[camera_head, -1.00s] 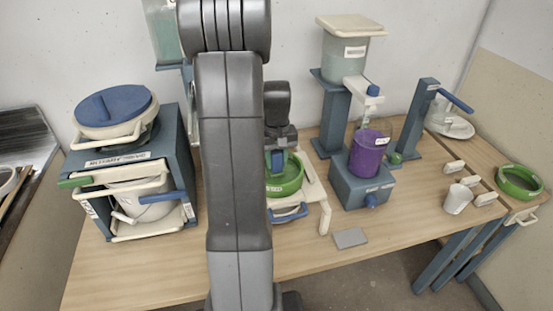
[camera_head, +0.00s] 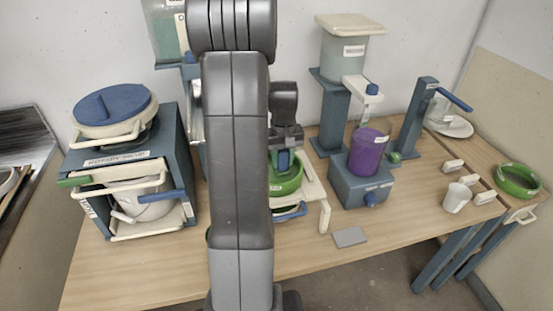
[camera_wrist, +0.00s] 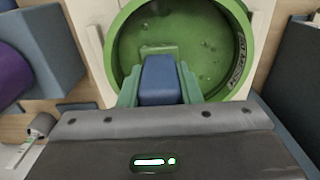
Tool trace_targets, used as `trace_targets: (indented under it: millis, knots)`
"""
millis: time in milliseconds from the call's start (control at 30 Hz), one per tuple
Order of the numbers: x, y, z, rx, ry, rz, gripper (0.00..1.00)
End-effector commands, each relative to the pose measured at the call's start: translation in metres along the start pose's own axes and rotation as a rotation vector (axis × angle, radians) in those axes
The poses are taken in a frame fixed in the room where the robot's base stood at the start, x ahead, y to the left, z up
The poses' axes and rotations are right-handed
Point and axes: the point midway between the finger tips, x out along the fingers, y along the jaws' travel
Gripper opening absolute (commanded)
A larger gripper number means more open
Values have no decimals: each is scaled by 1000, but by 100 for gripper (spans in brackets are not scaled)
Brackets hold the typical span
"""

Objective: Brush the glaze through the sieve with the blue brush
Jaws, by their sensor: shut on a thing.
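A green round sieve (camera_head: 291,186) stands on a cream stand at mid-table, partly hidden behind my arm. The wrist view shows inside the sieve (camera_wrist: 130,40), with a green floor and several small specks. My gripper (camera_head: 285,152) is above the sieve, pointing down. In the wrist view my gripper (camera_wrist: 158,98) is shut on the blue brush (camera_wrist: 160,78), with a green finger on each side. The brush's lower end reaches into the sieve near its near wall. Whether it touches the mesh I cannot tell.
A purple container (camera_head: 368,152) stands on a blue base right of the sieve. A grey tile (camera_head: 349,237) lies near the front edge. A white cup (camera_head: 457,198) and a second green ring (camera_head: 518,180) are at the right. A blue-framed unit (camera_head: 135,180) stands at the left.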

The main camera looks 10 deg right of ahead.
Motion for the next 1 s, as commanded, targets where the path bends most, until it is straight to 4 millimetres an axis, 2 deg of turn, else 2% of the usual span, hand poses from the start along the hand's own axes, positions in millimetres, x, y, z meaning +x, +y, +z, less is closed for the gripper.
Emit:
trace_targets:
  millis: [167, 467, 1000]
  knots:
    - [3, 13, 2, 2, -6, -1, 8]
    - [3, 12, 2, 0, -6, -1, 8]
    - [4, -35, -4, -2, -6, -3, 8]
